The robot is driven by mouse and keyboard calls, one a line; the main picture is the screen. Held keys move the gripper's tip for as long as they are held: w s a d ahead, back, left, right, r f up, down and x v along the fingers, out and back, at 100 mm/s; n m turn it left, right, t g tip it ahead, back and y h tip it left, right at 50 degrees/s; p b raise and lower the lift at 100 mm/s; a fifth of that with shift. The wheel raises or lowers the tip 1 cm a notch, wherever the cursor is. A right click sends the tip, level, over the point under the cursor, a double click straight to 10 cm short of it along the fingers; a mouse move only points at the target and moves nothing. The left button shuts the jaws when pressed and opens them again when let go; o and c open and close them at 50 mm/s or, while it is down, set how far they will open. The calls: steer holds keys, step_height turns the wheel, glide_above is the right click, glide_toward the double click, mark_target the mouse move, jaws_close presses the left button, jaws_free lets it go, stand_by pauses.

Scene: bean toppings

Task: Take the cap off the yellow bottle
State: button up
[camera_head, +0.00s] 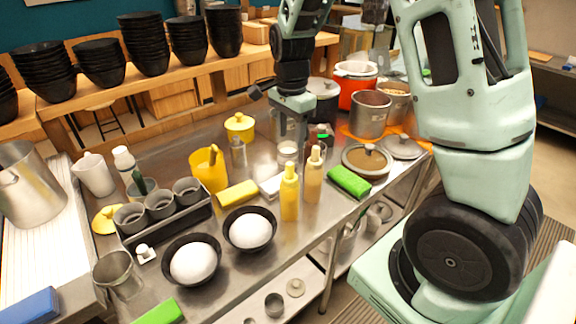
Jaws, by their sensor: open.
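The yellow bottle (290,198) stands upright near the front edge of the steel counter. Its narrow yellow cap (290,170) is on top. A paler, tan-yellow bottle (313,182) stands upright just to its right, close beside it. My gripper (289,138) points down over the counter, behind and above the bottles. It is open and apart from the yellow bottle's cap. Small containers show below and around its fingers, so its exact fingertips are hard to make out.
Two black bowls with white contents (250,230) (193,262) stand left of the bottles. A dark bottle (320,140) stands behind. The steel counter (325,222) has little free room.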

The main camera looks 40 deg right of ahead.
glide_above(290, 163)
step_height(290, 163, down, 5)
steer(key=shift+s+d+r+p, duration=0.1)
steer(key=shift+r+p, duration=0.05)
steer(key=shift+p, duration=0.25)
steer(key=shift+f+p, duration=1.15)
steer(key=shift+f, duration=1.55)
steer(key=c, duration=0.8)
